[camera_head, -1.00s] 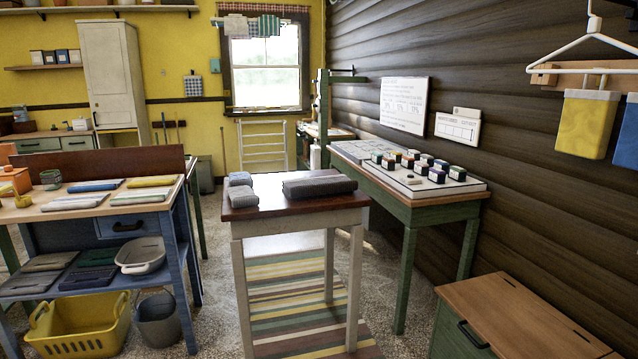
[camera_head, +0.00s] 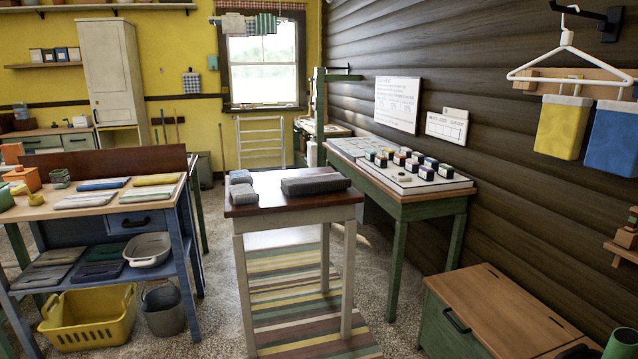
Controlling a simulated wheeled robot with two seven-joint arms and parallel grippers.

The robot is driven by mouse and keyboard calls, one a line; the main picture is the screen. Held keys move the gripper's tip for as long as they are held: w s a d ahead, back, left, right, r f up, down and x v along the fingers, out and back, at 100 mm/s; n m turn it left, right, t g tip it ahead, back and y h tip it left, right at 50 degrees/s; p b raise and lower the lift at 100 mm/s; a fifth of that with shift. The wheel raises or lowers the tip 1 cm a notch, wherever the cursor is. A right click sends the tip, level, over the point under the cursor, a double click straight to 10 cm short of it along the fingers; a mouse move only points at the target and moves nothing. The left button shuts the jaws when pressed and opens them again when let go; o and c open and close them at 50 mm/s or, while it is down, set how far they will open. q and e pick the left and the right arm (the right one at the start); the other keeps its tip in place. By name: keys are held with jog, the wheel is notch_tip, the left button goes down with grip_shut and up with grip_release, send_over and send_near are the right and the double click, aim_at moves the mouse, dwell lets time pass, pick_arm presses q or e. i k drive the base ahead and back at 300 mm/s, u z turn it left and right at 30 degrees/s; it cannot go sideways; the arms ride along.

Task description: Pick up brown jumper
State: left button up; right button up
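No garment that is clearly brown shows. A dark grey folded cloth (camera_head: 316,184) lies flat on the dark wooden top of a small table (camera_head: 290,207) in the middle of the view; I cannot tell whether it is a jumper. Two smaller grey folded cloths (camera_head: 241,186) lie at the left end of the same top. Neither of my grippers is in view.
A blue bench (camera_head: 112,223) with folded cloths stands left, with a yellow basket (camera_head: 90,320) below. A green table (camera_head: 400,196) with small boxes stands along the right wall. A wooden-topped chest (camera_head: 495,305) is at the lower right. A striped rug (camera_head: 285,275) lies on the floor.

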aim_at(293, 186)
jog(key=i, duration=1.6)
jog(key=u, duration=2.85)
jog(key=i, duration=0.7)
jog(key=z, duration=2.3)
